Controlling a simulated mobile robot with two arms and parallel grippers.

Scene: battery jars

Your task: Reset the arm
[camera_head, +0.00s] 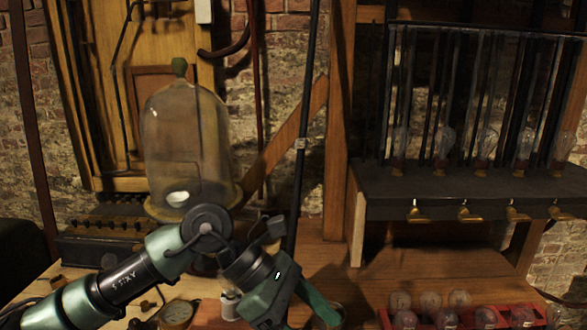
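My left arm comes in from the lower left over the table, with a pale green forearm and dark joints. Its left gripper (290,308) points down at the bottom middle of the view, and its tips are cut off or hidden at the lower edge. I cannot tell whether it is open or shut, and no held thing shows. My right gripper is not in view. A glass bell jar (188,140) with a green knob stands behind the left arm's wrist, which covers part of its base.
A red crate (535,311) with several round bulbs stands at the lower right. Above it, a dark shelf (465,187) carries upright bulbs and brass hooks. A round gauge (177,313) lies near my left forearm.

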